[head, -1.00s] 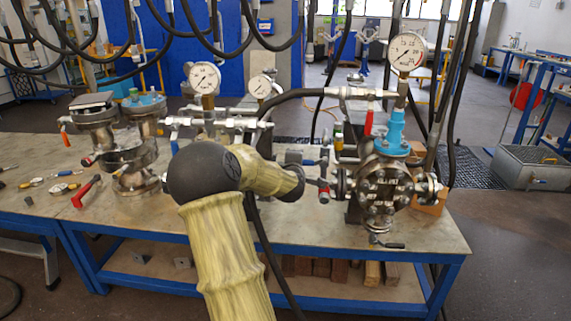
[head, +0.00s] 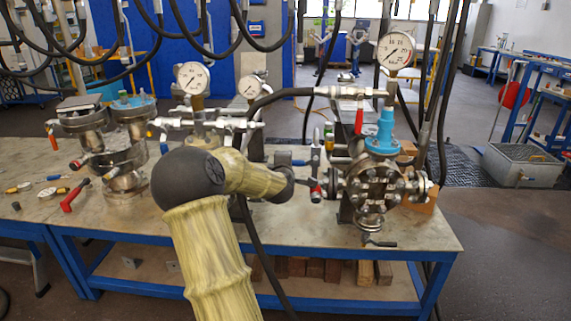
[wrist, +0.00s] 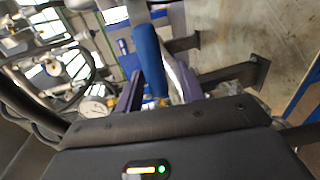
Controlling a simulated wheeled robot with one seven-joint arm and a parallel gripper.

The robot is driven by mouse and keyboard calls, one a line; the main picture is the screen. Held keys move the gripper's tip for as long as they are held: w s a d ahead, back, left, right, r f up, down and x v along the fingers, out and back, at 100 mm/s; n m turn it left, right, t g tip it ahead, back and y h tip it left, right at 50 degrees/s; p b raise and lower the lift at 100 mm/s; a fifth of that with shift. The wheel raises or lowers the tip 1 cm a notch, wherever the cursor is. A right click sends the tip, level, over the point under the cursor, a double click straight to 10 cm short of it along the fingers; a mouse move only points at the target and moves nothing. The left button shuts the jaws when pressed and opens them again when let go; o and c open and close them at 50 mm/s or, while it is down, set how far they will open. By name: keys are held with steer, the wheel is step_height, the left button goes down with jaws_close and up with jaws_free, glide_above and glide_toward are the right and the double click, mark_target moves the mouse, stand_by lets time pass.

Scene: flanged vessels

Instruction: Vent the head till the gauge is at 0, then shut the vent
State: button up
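The vessel on the right (head: 378,188) is a bolted steel body with a blue neck (head: 381,135). Its large white gauge (head: 396,50) stands on top; the needle reading is too small to tell. A red lever (head: 359,118) stands upright beside the neck. In the wrist view, a blue lever handle (wrist: 149,60) runs between the two dark fingers of my gripper (wrist: 162,92). The fingers stand apart, with a pale gap beside the handle at the right finger. In the head view my arm hides most of the gripper, left of the vessel.
Two more gauges, one left (head: 193,78) and one smaller (head: 251,87), stand behind my arm. Steel flanged vessels (head: 125,150) and a red-handled tool (head: 75,195) are on the left of the bench (head: 290,238). Black hoses hang overhead. The bench's front right is clear.

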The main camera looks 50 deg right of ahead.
steer(key=p+v, duration=0.1)
steer(key=v, duration=1.6)
steer(key=shift+a+p, duration=0.2)
steer(key=shift+p, duration=0.15)
